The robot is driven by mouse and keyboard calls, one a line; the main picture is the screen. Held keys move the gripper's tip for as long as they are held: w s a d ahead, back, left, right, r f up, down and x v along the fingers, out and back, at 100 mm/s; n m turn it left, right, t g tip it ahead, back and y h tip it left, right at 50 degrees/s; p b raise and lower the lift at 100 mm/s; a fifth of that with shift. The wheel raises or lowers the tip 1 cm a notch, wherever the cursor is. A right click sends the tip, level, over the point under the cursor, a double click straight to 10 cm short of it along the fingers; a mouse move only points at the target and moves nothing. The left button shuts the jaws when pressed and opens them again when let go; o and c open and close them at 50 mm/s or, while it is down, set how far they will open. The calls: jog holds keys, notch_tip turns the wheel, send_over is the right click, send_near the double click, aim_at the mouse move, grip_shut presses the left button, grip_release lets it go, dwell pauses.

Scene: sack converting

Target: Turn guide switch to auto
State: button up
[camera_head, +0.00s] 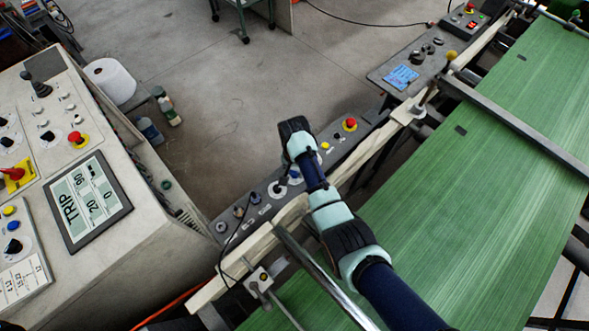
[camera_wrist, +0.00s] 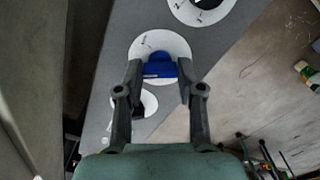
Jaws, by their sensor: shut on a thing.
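A blue rotary knob (camera_wrist: 160,67) on a round white dial plate (camera_wrist: 150,42) sits on a grey control panel in the wrist view. My gripper (camera_wrist: 160,80) has one finger on each side of the knob and is shut on it. Small marks on the dial plate are too small to read. In the head view my wrist is over the narrow grey panel (camera_head: 230,222) beside the green web and mostly hides the fingers. A white dial plate (camera_head: 277,191) shows beside my wrist.
Two more white dials with dark knobs flank the blue one in the wrist view, one above (camera_wrist: 205,10) and one below (camera_wrist: 148,101). A red button (camera_head: 349,124) is on the same panel. The green web (camera_head: 450,180) and a pale rail (camera_head: 350,181) run alongside.

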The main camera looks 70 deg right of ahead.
jog(key=shift+r+m+p, duration=0.1)
jog(key=shift+m+p, duration=0.25)
jog(key=shift+m, duration=0.05)
jog(key=shift+m+p, duration=0.4)
jog(key=shift+m, duration=0.1)
jog(key=m+p, duration=0.2)
jog(key=m, duration=0.1)
jog(key=shift+m, duration=0.3)
jog(key=m+p, duration=0.2)
jog(key=m, duration=0.4)
jog(key=shift+m, duration=0.3)
jog(key=o, duration=1.1)
jog(key=shift+o, duration=0.2)
notch_tip(320, 180, up, 12)
